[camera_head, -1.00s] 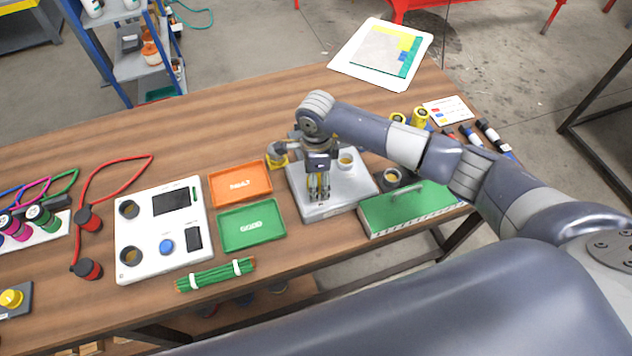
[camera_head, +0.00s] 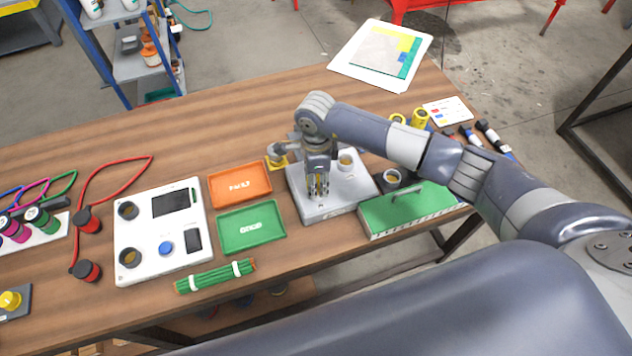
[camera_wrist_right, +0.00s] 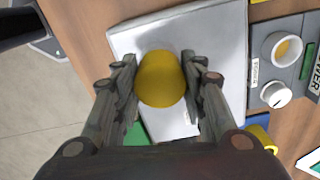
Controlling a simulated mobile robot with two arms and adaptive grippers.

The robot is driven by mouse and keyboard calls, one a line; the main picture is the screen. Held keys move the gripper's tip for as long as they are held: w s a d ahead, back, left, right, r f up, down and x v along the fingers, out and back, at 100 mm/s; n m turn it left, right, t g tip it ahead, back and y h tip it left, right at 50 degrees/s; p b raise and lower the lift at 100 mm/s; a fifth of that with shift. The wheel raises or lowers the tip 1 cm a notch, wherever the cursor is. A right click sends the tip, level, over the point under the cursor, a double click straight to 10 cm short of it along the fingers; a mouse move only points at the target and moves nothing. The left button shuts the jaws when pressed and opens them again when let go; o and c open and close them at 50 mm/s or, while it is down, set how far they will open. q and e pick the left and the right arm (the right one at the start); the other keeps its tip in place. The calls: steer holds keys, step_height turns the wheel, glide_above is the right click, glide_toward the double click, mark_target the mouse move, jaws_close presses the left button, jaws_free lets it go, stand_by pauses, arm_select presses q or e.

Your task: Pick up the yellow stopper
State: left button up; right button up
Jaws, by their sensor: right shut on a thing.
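The yellow stopper (camera_wrist_right: 161,78) shows in the right wrist view as a rounded yellow piece between the two fingers. My right gripper (camera_wrist_right: 161,88) is shut on it, one finger on each side. In the head view my right gripper (camera_head: 318,190) points down over the grey plate (camera_head: 318,212), and its fingers mostly hide the stopper there. I cannot tell whether the stopper is clear of the plate or still in it. My left gripper is not in view.
A white-rimmed socket (camera_head: 346,160) stands on the plate. A yellow piece (camera_head: 277,162) is close behind the gripper. The orange tray (camera_head: 239,185) and green tray (camera_head: 251,228) lie left. A green box (camera_head: 412,207) with a handle is right. Bare wood (camera_head: 200,140) lies behind the trays.

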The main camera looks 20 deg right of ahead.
steer(key=shift+w+r, duration=0.1)
steer(key=shift+r, duration=0.3)
steer(key=shift+s+r+b, duration=0.2)
steer(key=shift+r+b, duration=0.3)
steer(key=shift+s+r+b, duration=0.2)
steer(key=shift+r+b, duration=0.25)
steer(key=shift+r, duration=0.05)
steer(key=s+a+r+b, duration=0.1)
steer(key=s+b, duration=0.4)
steer(key=s, duration=1)
steer(key=shift+s+r, duration=0.2)
steer(key=shift+r, duration=0.15)
